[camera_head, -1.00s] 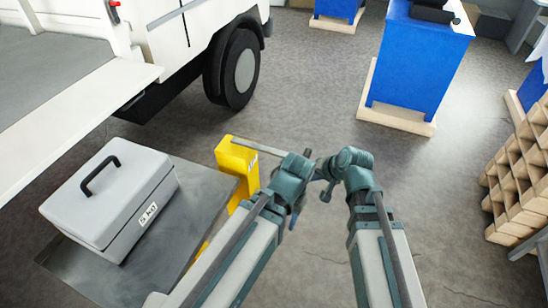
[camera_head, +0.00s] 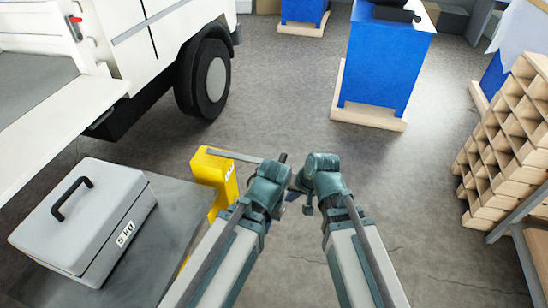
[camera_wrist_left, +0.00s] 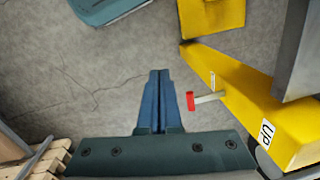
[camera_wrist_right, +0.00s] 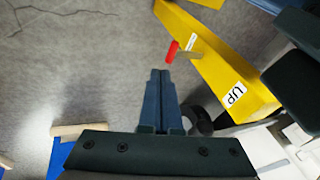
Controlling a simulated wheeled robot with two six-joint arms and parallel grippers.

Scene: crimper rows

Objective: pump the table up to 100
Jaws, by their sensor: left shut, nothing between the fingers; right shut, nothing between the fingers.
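The grey lift table top (camera_head: 172,215) is at lower left in the head view, with a grey case marked 5 kg (camera_head: 85,215) on it. A yellow post (camera_head: 215,175) stands at its far right corner, with a thin grey bar (camera_head: 235,156) reaching right. In the left wrist view a red-tipped lever (camera_wrist_left: 205,98) sticks out of the yellow part, by an UP label (camera_wrist_left: 267,134). The lever also shows in the right wrist view (camera_wrist_right: 172,52). My left gripper (camera_wrist_left: 160,75) is shut and empty, apart from the lever. My right gripper (camera_wrist_right: 160,75) is shut and empty, below the red tip in its picture.
A white truck (camera_head: 130,45) with a dark wheel (camera_head: 205,80) stands at upper left. A blue cabinet (camera_head: 388,65) on a wooden base is beyond my arms. A wooden pigeonhole rack (camera_head: 505,140) stands at right. The floor between cabinet and arms is clear.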

